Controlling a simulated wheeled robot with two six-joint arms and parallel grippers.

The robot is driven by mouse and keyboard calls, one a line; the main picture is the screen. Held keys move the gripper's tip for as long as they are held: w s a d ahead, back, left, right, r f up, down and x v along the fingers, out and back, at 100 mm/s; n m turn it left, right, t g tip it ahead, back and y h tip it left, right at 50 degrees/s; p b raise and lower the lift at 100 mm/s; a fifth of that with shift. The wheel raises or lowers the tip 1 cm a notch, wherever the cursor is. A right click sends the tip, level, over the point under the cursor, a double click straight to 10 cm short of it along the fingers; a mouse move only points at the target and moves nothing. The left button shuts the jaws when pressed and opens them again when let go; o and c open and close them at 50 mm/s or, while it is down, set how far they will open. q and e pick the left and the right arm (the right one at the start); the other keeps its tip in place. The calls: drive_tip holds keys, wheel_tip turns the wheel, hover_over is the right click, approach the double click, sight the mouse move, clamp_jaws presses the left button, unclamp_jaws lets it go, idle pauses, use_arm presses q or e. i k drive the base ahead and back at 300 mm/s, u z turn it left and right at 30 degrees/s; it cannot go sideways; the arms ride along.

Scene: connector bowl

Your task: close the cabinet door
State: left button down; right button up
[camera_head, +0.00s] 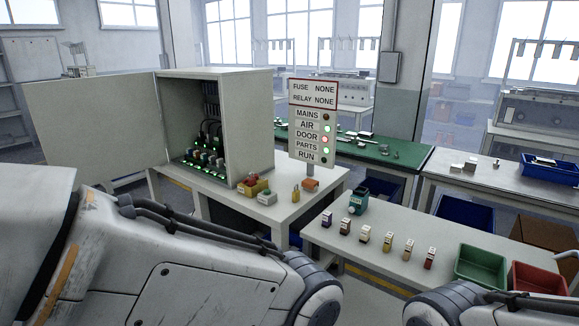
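The grey cabinet (248,120) stands on a white table, with its front facing left. Its door (95,120) is a flat pale panel, swung wide open to the left of the opening. Inside are dark cables and rows of small parts with green lights (205,158). My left arm crosses the lower left of the view, below the door and cabinet. My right arm shows only at the bottom right edge. Neither gripper is in view.
A sign post (314,122) stands right of the cabinet, with a red light beside DOOR. The front table holds small blocks, a green bin (481,265) and a red bin (538,279).

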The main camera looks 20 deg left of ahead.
sight(107, 128)
drive_tip(key=u, duration=0.8)
drive_tip(key=i, duration=1.4)
drive_tip(key=u, duration=1.2)
drive_tip(key=i, duration=1.9)
drive_tip(key=u, duration=0.25)
drive_tip(key=i, duration=0.95)
drive_tip(key=u, duration=0.05)
